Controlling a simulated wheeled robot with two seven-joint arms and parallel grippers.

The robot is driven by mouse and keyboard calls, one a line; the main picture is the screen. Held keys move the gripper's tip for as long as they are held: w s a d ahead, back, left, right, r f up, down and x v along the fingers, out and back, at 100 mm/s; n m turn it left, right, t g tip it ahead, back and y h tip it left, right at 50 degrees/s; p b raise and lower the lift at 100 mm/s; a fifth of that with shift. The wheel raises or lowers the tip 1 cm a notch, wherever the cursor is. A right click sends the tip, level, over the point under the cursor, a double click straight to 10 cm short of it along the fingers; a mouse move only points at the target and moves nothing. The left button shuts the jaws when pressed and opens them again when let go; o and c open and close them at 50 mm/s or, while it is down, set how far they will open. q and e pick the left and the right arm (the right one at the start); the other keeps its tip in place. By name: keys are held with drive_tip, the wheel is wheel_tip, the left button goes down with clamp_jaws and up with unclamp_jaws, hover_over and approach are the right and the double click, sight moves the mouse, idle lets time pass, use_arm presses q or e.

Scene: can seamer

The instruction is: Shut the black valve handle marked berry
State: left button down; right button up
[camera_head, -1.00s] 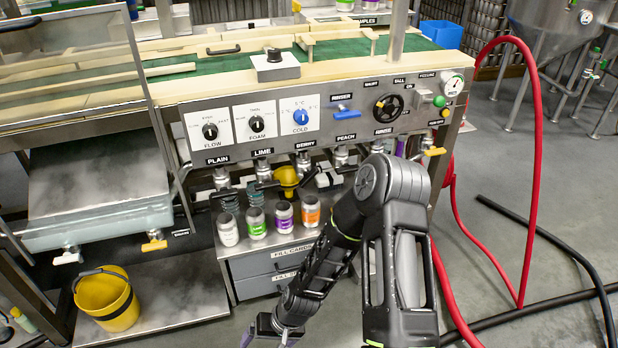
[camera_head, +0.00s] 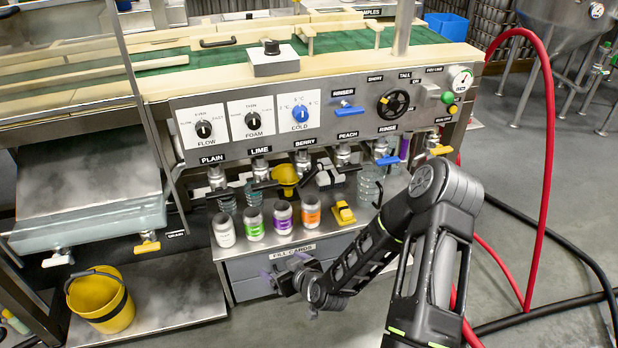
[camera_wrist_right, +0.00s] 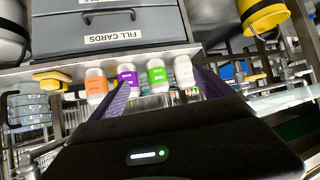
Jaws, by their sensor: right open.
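The berry valve (camera_head: 302,160) hangs under the panel below its BERRY label. Its black handle (camera_head: 309,176) looks slanted, unlike the crosswise lime handle (camera_head: 264,185); its exact angle is hard to tell. A yellow funnel (camera_head: 286,178) sits close to its left. My right gripper (camera_head: 278,268) is open and empty, low in front of the card drawers, below and apart from the handle. Its purple fingers (camera_wrist_right: 165,95) show spread in the wrist view, with the cans beyond them; the berry handle cannot be made out there. My left gripper is not in view.
Several labelled cans (camera_head: 283,217) stand on the shelf between my right gripper and the valves. A yellow block (camera_head: 343,213) sits to their right. Plain and peach valves flank the row. A red hose (camera_head: 548,170) hangs at right. Yellow bucket (camera_head: 100,298) stands at lower left.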

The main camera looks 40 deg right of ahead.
drive_tip(key=w+d+r+n+t+h, duration=0.2)
drive_tip(key=d+r, duration=0.3)
drive_tip(key=d, duration=0.2)
drive_tip(key=n+t+h, duration=0.3)
drive_tip(key=n+t, duration=0.1)
approach(310, 180)
drive_tip(key=w, duration=0.3)
drive_tip(key=shift+w+d+r, duration=0.1)
drive_tip(key=shift+d+r, duration=0.1)
drive_tip(key=shift+d, duration=0.2)
drive_tip(key=shift+w, duration=0.1)
drive_tip(key=b+x, duration=0.1)
drive_tip(key=x, duration=0.6)
drive_tip(key=shift+w+d, duration=0.25)
drive_tip(key=shift+w, duration=0.05)
drive_tip(key=shift+c, duration=0.5)
drive_tip(key=shift+f, duration=0.1)
drive_tip(key=c, duration=1.3)
drive_tip(key=shift+o, duration=0.2)
